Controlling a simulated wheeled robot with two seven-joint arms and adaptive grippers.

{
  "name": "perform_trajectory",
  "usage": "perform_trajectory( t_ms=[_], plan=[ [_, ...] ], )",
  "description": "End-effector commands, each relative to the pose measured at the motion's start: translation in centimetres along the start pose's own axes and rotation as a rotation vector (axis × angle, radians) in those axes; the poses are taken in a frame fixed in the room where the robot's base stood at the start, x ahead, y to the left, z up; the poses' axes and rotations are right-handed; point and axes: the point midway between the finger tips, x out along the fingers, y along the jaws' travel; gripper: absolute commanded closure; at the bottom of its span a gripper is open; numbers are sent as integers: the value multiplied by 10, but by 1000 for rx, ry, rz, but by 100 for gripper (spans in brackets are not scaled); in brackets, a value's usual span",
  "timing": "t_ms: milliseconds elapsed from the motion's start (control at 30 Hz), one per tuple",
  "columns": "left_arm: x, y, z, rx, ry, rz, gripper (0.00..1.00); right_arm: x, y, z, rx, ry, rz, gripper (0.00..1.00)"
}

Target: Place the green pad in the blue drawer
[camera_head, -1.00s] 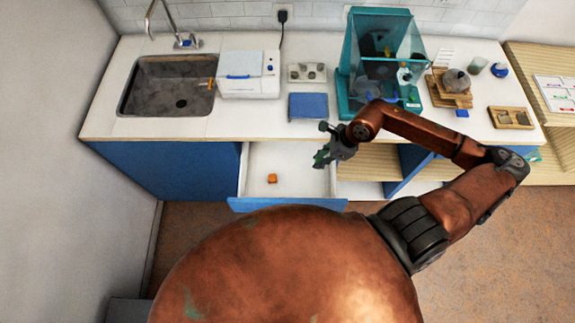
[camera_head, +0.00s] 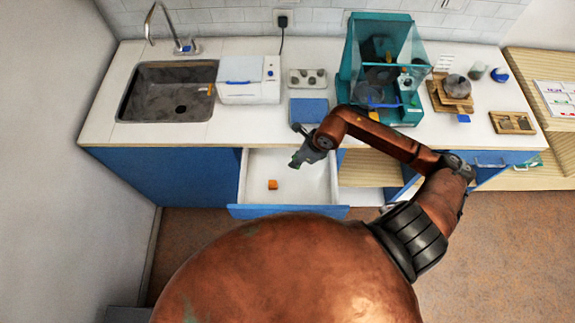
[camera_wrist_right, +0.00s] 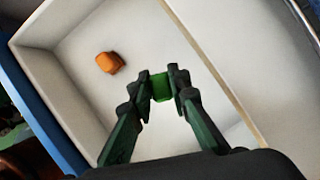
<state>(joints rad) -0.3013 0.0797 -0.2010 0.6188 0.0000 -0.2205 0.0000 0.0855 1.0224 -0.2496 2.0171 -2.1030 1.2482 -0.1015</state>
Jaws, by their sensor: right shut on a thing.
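The blue drawer (camera_head: 288,212) is pulled out below the counter, with a white inside. My right gripper (camera_head: 295,163) is over the drawer's right part in the head view. In the right wrist view my right gripper (camera_wrist_right: 160,82) is shut on the green pad (camera_wrist_right: 161,86), a small green block between the fingertips. The pad appears over the drawer's white floor; whether it touches the floor I cannot tell. In the head view the gripper hides the pad. My left gripper is not in view.
An orange block (camera_head: 272,185) lies inside the drawer; it also shows in the right wrist view (camera_wrist_right: 110,62). The counter above holds a sink (camera_head: 168,92), a white box (camera_head: 248,82), a blue mat (camera_head: 308,111) and a teal clear-sided case (camera_head: 384,70).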

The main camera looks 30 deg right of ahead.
Motion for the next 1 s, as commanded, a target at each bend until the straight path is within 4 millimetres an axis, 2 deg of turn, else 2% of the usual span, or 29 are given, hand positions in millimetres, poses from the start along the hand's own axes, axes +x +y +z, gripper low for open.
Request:
perform_trajectory(
  t_ms=[100, 433, 600, 967, 1000],
  plan=[
    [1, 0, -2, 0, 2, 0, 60, 21, 0, 7, 1, -2, 1, 100],
    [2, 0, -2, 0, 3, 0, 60, 47, 1, 15, 0, -1, 2, 100],
    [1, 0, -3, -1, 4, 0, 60, 70, 1, 3, 3, 0, 2, 100],
    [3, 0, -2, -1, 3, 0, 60, 75, 0, 0, -1, 0, -1, 100],
    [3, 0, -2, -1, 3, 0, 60, 75, 0, 0, -1, 0, -1, 82]
  ],
)
